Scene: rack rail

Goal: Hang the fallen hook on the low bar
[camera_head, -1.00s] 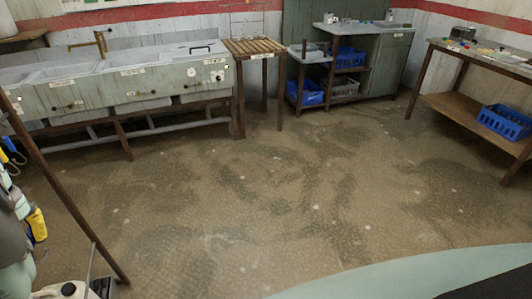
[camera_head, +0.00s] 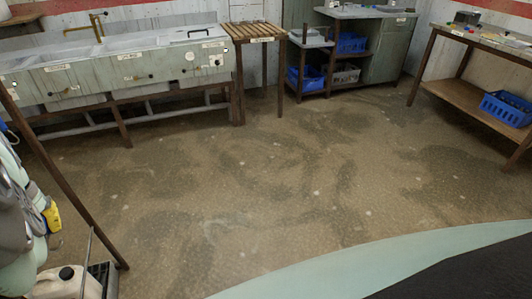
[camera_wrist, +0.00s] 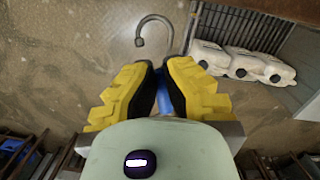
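The hook (camera_wrist: 156,20) is a grey metal curve at the top middle of the wrist view, its open end toward the left. Its shank runs down to a blue part (camera_wrist: 163,100) between the black pads of my gripper (camera_wrist: 160,72). The yellow fingers are close together and look shut on this blue part; the contact is partly hidden. In the head view my gripper (camera_head: 51,216) shows only as a yellow patch at the left edge, and I cannot make out the hook there. I cannot clearly identify the low bar in either view.
A jug (camera_head: 68,283) stands beside a dark grating at lower left; several pale jugs (camera_wrist: 243,64) show in the wrist view. A slanted brown post (camera_head: 62,180) stands near my gripper. Sinks (camera_head: 120,75) and a worktable (camera_head: 470,95) line the far side. The middle floor is clear.

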